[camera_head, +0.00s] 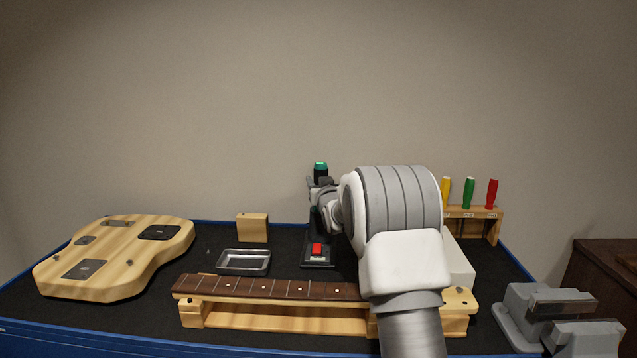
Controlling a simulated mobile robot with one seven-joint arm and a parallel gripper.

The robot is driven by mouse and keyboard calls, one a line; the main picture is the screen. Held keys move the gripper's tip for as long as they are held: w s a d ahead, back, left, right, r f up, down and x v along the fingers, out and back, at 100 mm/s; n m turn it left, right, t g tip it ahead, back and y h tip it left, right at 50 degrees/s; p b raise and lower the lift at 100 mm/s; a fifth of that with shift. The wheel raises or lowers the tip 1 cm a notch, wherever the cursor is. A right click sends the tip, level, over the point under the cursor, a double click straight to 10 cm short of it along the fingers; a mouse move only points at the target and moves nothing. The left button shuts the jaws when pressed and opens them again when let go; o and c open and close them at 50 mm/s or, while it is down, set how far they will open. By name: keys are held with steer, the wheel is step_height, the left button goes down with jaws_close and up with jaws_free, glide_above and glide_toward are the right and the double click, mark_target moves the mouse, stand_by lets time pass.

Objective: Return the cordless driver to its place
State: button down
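The cordless driver (320,171), dark with a teal-green top end, stands upright near the middle of the head view. My gripper (320,183) is at the driver, just below its teal end. Its dark fingers appear to lie at either side of the driver, but whether they press on it cannot be made out. Below is a black stand (318,263) with a red block or button and a small label at its front. A dark upright part rises behind the red piece. My wrist hides the right side, and whether driver and stand touch is unclear.
A guitar neck (270,287) lies on wooden supports in front. A metal tray (243,262), a wooden block (252,228) and a guitar body (115,255) are to the left. A rack (490,220) of screwdrivers is at right; a grey vise-like device (545,310) is front right.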

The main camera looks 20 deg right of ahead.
steer(key=shift+r, duration=0.15)
steer(key=shift+c, duration=1.9)
jaws_free()
steer(key=shift+o, duration=0.4)
steer(key=s+a, duration=0.2)
steer(key=s, duration=1.5)
steer(key=shift+s+a, duration=0.15)
steer(key=shift+a, duration=0.05)
